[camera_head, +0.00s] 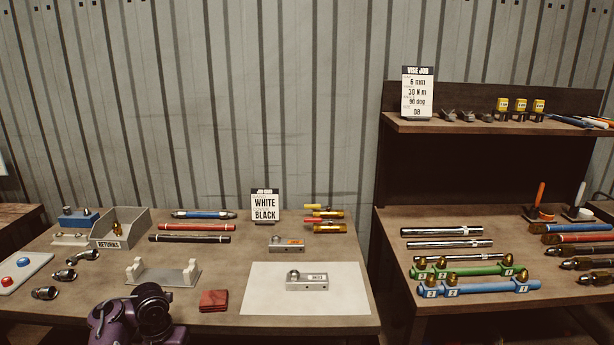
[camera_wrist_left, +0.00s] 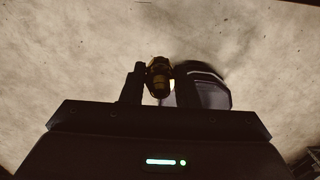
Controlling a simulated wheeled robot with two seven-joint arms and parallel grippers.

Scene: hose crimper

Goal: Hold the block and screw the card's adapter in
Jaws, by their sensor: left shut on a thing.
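My left gripper (camera_wrist_left: 160,82) is shut on a small dark brass-coloured fitting (camera_wrist_left: 159,76), seen in the left wrist view above a pale, speckled surface. In the head view only a purple part of my left arm shows at the bottom left; the fingers are not visible there. A grey metal block (camera_head: 306,282) with a white label and a round fitting on top sits on a white mat (camera_head: 343,300). The job card (camera_head: 265,206) reads WHITE and BLACK. My right gripper is not in view.
A grey RETURNS bin (camera_head: 133,230) holds a brass piece. A grey cradle (camera_head: 163,272), red cloth (camera_head: 213,300) and red and black hoses (camera_head: 195,227) lie on the left table. The right table carries rods and a green manifold (camera_head: 465,271). A shelf card (camera_head: 417,93) stands above.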

